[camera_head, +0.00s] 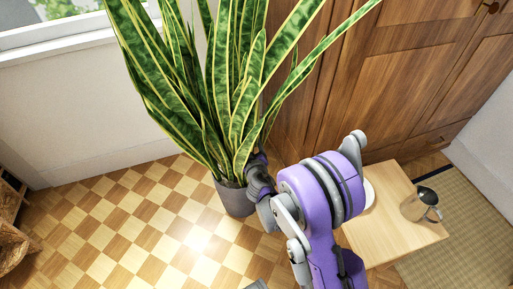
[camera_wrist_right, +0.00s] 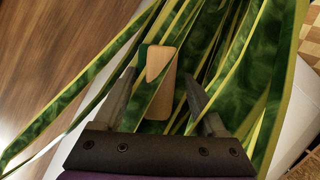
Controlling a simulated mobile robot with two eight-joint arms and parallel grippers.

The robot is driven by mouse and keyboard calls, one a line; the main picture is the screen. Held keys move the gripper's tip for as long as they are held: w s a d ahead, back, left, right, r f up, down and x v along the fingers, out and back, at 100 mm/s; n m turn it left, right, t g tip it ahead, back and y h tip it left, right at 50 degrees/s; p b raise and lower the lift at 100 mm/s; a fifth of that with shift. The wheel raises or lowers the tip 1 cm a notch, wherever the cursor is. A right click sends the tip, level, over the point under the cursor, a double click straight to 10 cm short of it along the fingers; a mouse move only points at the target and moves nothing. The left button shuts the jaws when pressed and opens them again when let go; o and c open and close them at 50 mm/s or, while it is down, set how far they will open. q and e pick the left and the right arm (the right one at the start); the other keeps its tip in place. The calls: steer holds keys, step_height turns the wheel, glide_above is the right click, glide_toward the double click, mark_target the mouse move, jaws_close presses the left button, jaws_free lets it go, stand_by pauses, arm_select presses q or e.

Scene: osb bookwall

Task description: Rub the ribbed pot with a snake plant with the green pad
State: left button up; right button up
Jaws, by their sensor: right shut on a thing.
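The snake plant (camera_head: 235,85) has tall green leaves with yellow edges and stands in a dark grey pot (camera_head: 233,199) on the floor. My right gripper (camera_head: 256,166) is beside the pot's upper right side, among the lower leaves; I cannot tell whether anything touches the pot. In the right wrist view my right gripper (camera_wrist_right: 163,88) is shut on a block with a wooden face (camera_wrist_right: 158,98) and a narrow green edge, apparently the green pad. Leaves partly cover the block and fingers, and the pot is hidden there. My left gripper is not in view.
A small wooden table (camera_head: 392,228) stands at the right with a glass jug (camera_head: 421,205) and a white dish (camera_head: 369,193), partly behind my arm. A wooden cabinet (camera_head: 385,75) stands behind. The checkered floor (camera_head: 130,228) left of the pot is clear.

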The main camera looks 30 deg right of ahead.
mark_target(249, 137)
steer(key=shift+a+r+p, duration=0.25)
steer(key=shift+r+p, duration=0.75)
steer(key=shift+r, duration=0.25)
steer(key=shift+s+d+f+b, duration=0.1)
steer(key=shift+s+d+b, duration=0.15)
steer(key=shift+d, duration=0.65)
steer(key=shift+s+d+b, duration=0.15)
steer(key=shift+s+d, duration=0.05)
steer(key=shift+d, duration=0.7)
steer(key=shift+w+a, duration=0.2)
steer(key=shift+a, duration=0.7)
steer(key=shift+w+a, duration=0.2)
steer(key=shift+a, duration=0.65)
steer(key=shift+r+p, duration=0.85)
steer(key=shift+r, duration=0.5)
steer(key=shift+s+d+f+b, duration=0.1)
steer(key=shift+s+d+b, duration=0.1)
steer(key=shift+d, duration=0.7)
steer(key=shift+s+d+b, duration=0.15)
steer(key=shift+d+b, duration=0.05)
steer(key=shift+d, duration=0.65)
steer(key=shift+w+a, duration=0.15)
steer(key=shift+a, duration=0.75)
steer(key=shift+w+a, duration=0.15)
steer(key=shift+a, duration=0.75)
